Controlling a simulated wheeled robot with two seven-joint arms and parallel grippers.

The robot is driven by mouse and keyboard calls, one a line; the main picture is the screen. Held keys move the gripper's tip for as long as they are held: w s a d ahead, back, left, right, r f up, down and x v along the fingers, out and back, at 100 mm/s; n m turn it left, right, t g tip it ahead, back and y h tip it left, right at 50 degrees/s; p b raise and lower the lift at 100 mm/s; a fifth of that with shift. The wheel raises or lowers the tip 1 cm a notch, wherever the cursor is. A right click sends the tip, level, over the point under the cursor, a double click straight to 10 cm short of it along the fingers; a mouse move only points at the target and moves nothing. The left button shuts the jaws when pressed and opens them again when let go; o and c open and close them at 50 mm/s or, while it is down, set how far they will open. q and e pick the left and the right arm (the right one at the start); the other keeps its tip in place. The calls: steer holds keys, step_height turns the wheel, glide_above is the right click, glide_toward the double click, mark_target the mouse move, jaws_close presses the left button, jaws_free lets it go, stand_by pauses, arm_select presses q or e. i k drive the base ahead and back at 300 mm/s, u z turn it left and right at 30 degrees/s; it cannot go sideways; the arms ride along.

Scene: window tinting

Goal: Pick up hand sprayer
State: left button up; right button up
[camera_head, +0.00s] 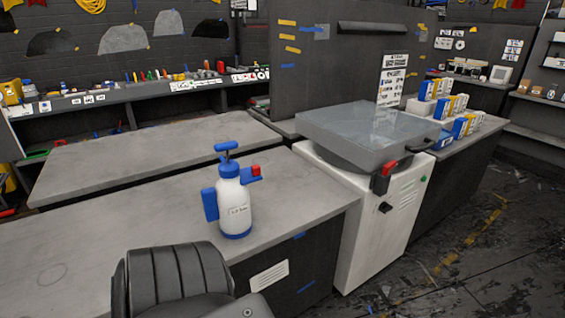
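The hand sprayer (234,208) stands upright on the near grey worktop, close to its right-hand part. It has a white bottle with a label, a blue base, a blue pump handle on top, a blue part on its left side and a blue and red nozzle at its upper right. Nothing touches it in this view. Neither of my grippers shows in the head view.
A white machine (357,220) with a grey lid (365,128) stands right of the near worktop (110,245). A second bare worktop (140,150) lies behind. Boxes (443,105) stand at the right. The worktop left of the sprayer is clear.

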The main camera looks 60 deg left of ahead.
mark_target(228, 203)
steer(key=u, duration=0.1)
steer(key=i, duration=1.05)
steer(key=u, duration=2.95)
